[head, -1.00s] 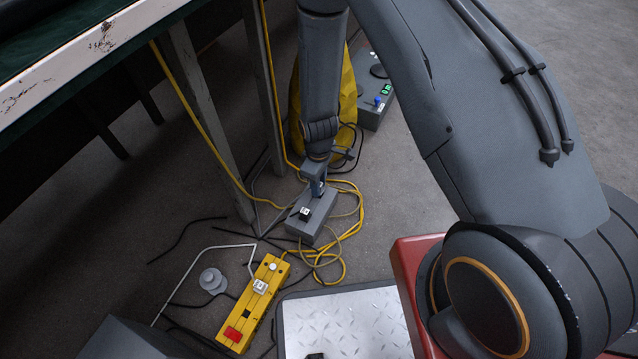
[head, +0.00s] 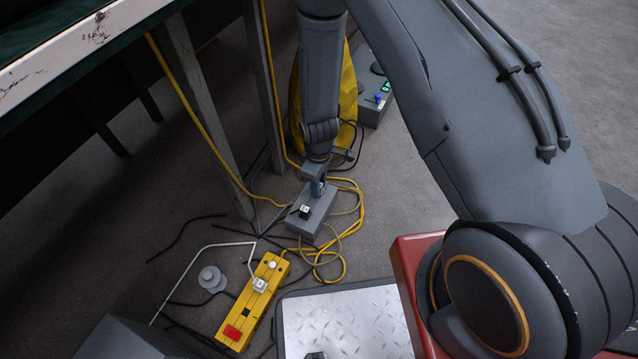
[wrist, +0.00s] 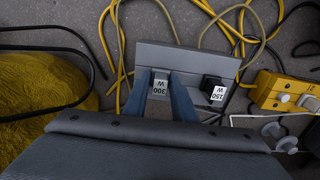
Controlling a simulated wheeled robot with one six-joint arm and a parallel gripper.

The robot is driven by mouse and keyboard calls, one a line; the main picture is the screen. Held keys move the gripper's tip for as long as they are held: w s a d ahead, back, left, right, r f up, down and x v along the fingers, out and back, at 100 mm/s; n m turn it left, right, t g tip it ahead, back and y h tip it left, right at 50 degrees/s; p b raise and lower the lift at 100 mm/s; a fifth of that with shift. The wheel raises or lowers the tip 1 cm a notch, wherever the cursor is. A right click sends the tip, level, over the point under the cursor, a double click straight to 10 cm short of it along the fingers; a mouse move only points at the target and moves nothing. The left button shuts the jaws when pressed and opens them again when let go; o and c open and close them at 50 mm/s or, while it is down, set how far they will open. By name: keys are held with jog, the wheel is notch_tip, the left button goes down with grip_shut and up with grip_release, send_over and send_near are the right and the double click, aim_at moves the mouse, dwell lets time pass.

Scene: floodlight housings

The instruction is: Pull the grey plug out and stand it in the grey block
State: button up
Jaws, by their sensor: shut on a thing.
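The grey block (head: 323,208) lies on the floor beside a table leg. It also shows in the wrist view (wrist: 190,55). My gripper (head: 317,188) points down at the far end of the block. In the wrist view its two blue-grey fingers (wrist: 161,88) are shut on the grey plug (wrist: 160,76), which is labelled 300 W. The plug is at the block's top; its lower end is hidden, so I cannot tell how deep it sits. A black plug (head: 305,212) labelled 150 W stands in the same block, beside my fingers in the wrist view (wrist: 211,86).
A yellow socket strip (head: 246,311) with a white plug (head: 260,285) and a red switch (head: 232,333) lies nearer. Yellow cables (head: 345,236) loop right of the block. A yellow bag (head: 348,95) and a grey control box (head: 371,112) stand behind. A table leg (head: 234,190) rises at left.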

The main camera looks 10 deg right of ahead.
jog(key=shift+f, duration=0.3)
jog(key=o, duration=1.1)
jog(key=shift+r, duration=0.1)
jog(key=shift+r+p, duration=2.8)
jog(key=shift+r, duration=0.65)
